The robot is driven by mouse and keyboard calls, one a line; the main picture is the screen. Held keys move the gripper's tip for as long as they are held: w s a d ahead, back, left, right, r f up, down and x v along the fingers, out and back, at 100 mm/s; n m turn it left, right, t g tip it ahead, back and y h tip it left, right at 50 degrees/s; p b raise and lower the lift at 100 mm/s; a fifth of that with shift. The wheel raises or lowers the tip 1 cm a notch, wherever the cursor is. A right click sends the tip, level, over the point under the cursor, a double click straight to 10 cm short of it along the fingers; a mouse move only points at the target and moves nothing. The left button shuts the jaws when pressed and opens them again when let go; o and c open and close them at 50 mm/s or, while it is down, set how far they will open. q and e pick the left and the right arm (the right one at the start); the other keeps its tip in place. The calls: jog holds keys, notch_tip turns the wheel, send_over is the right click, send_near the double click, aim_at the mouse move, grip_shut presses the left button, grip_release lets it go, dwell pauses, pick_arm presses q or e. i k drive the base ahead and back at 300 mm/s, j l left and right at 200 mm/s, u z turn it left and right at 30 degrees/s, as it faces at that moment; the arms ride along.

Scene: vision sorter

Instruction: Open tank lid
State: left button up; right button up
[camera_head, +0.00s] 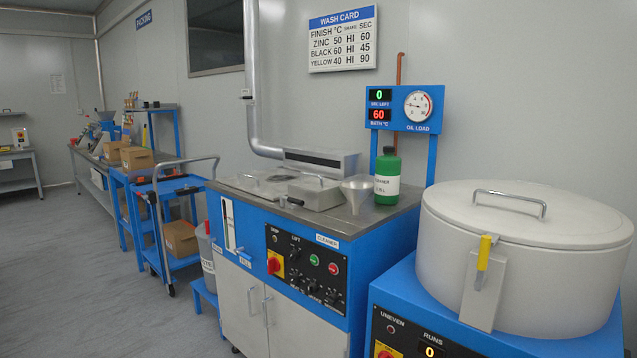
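A blue wash unit with a label reading CLEANER stands in the middle, with a grey steel top (370,217). On that top, a flat grey lid (250,184) with a thin handle lies level at the left. Beside it sits a raised grey box-shaped cover (318,194) with a bar handle. Both look shut; I cannot tell which one is the tank's lid. At the right, a large round white drum (510,285) has a closed round lid (535,212) with a metal handle and a yellow-handled latch at its front. Neither of my grippers is in view.
A funnel (356,192) and a green cleaner bottle (387,176) stand at the top's right rear. A grey vent hood (320,161) sits behind the lids. The floor at far left is clear.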

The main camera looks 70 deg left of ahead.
aim_at(269, 183)
jog(key=u, duration=2.55)
